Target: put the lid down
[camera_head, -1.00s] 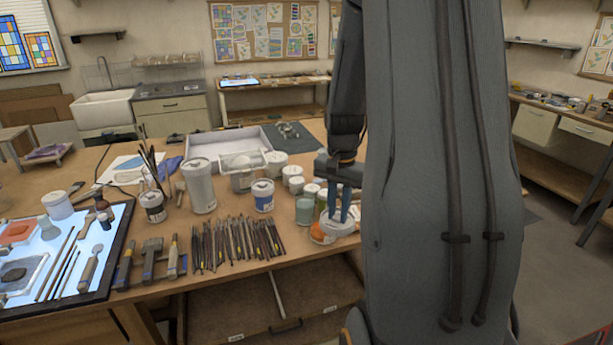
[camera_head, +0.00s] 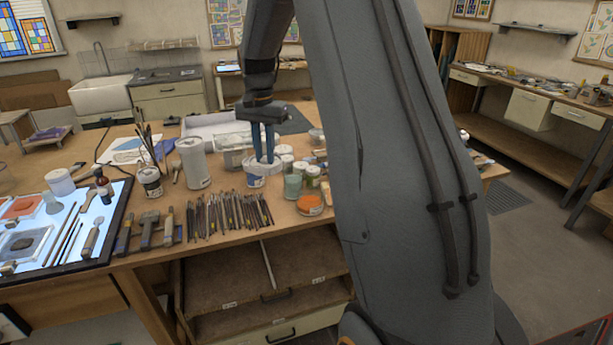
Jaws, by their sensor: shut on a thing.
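My gripper (camera_head: 264,158) points down with its blue fingers shut on a pale, round lid (camera_head: 268,169). The lid is level and overlaps the top of a white can with a blue label (camera_head: 255,182). I cannot tell whether it touches that can or hangs above or in front of it. A jar with orange contents (camera_head: 310,205) stands uncovered to the right, near the front edge of the table. Part of the far side of the lid is hidden by the fingers.
The wooden table (camera_head: 215,248) has a row of brushes and tools (camera_head: 232,212) in front of the can. A jar of teal paint (camera_head: 292,187) and several small jars crowd the right. A tall white canister (camera_head: 195,163) stands left. A narrow bare strip runs along the front edge.

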